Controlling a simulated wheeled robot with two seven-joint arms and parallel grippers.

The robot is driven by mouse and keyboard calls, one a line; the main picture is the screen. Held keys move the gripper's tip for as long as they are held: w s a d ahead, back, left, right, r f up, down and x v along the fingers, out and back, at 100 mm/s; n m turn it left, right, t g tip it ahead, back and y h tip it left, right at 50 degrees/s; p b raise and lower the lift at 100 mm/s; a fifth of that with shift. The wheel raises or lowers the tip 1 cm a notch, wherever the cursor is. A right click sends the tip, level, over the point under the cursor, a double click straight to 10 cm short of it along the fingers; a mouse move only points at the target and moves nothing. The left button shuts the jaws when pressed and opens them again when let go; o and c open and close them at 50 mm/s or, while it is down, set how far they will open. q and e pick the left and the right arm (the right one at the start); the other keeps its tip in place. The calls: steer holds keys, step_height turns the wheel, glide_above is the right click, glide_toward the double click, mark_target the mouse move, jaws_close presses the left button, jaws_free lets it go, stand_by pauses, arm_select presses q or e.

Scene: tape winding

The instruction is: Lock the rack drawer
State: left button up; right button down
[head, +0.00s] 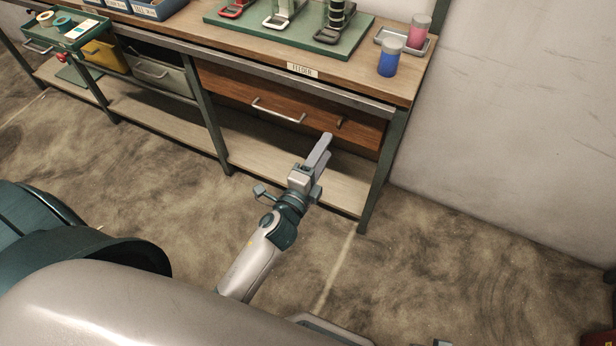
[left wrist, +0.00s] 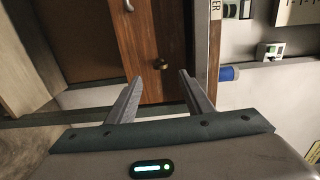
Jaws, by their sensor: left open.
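The rack drawer (head: 250,90) has a brown wooden front under the right part of the workbench. It looks pushed in, with a metal bar handle (head: 278,111) at its middle. A small knob-like lock (head: 340,122) sits on the front, right of the handle. It shows as a brass-coloured knob in the left wrist view (left wrist: 161,64). My left gripper (head: 323,146) is just below and in front of the lock, apart from it. In the left wrist view its fingers (left wrist: 160,98) are open and empty, with the lock between and beyond them. My right gripper is not in view.
The workbench top (head: 365,78) overhangs the drawer, and a green leg (head: 371,185) stands to its right. A lower shelf (head: 280,160) runs below. A blue cup (head: 389,58) and a pink cup (head: 418,30) stand near the right corner. The floor in front is clear.

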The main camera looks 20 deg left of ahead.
arm_select(q)
steer(key=s, duration=0.8)
steer(key=shift+s+b, duration=0.4)
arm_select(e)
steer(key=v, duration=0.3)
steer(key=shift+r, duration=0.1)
arm_select(q)
steer(key=shift+a, duration=0.1)
steer(key=shift+f, duration=0.1)
step_height(320, 180, down, 12)
steer(key=s+n+g+p, duration=0.2)
steer(key=n+g+p, duration=0.2)
steer(key=n, duration=0.1)
steer(key=s+f+n+g+p, duration=0.6)
steer(key=s+f+n, duration=0.5)
steer(key=s+f, duration=0.7)
step_height(320, 180, down, 4)
steer(key=g, duration=0.2)
steer(key=shift+s+d+g+h, duration=0.25)
steer(key=shift+s+g+h, duration=0.05)
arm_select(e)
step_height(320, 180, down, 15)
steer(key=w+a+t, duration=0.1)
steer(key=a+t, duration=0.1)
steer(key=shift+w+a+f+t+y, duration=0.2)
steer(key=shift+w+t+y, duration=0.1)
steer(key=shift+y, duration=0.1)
